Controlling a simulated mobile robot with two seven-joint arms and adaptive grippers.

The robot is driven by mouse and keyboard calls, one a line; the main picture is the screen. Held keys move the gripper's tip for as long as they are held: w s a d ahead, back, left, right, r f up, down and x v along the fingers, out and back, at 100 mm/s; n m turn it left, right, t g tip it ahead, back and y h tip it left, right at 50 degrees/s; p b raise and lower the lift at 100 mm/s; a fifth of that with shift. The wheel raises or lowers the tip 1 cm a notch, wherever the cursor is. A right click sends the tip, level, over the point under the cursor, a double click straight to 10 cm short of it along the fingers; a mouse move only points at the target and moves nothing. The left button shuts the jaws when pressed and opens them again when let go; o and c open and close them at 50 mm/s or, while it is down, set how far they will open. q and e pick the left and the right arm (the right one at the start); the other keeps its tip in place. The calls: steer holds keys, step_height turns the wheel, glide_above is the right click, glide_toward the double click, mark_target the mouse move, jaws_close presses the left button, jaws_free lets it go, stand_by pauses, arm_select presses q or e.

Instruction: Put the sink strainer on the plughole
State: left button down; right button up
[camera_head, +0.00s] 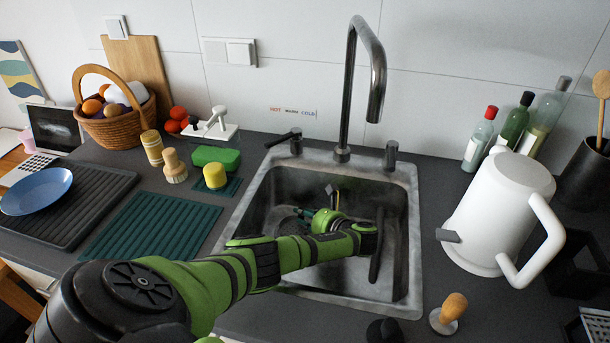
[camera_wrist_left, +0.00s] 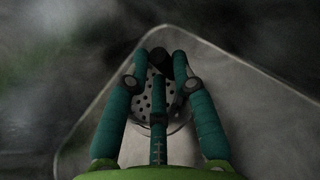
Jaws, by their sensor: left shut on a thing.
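My left arm reaches into the steel sink (camera_head: 345,280), and my left gripper (camera_head: 308,213) is low in the basin. In the left wrist view, its teal fingers (camera_wrist_left: 160,75) are shut around the dark knob of the sink strainer (camera_wrist_left: 148,104). The strainer is a pale, round disc with several dark holes, partly covered by the fingers. In the head view the strainer is not clear behind my gripper and arm. I cannot make out the plughole; my gripper and the strainer may hide it. I cannot tell whether the strainer touches the sink floor.
A tall tap (camera_head: 345,100) stands behind the sink between two handles. A white kettle (camera_head: 500,205) is at the right, with bottles (camera_head: 515,120) behind it. A wooden-handled item (camera_head: 450,310) is in front.

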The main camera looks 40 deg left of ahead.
arm_select(q)
steer(key=shift+f, duration=0.35)
stand_by(0.4)
steer(key=c, duration=1)
jaws_free()
steer(key=shift+o, duration=0.2)
steer(key=shift+s+d+r+p, duration=0.4)
steer(key=shift+s+d+p, duration=0.05)
steer(key=shift+p, duration=0.45)
steer(key=s+d+p, duration=0.1)
steer(key=s+r+p, duration=0.1)
steer(key=p, duration=0.1)
steer(key=shift+s+d+p, duration=0.1)
steer(key=shift+d+p, duration=0.2)
steer(key=shift+d, duration=0.1)
steer(key=s+d+p, duration=0.1)
steer(key=p, duration=0.1)
steer(key=s+d+r+p, duration=0.1)
steer(key=s+p, duration=0.1)
steer(key=shift+d, duration=0.2)
steer(key=shift+s+d+r+p, duration=0.15)
steer(key=shift+s+d+p, duration=0.4)
steer(key=shift+s+p, duration=0.1)
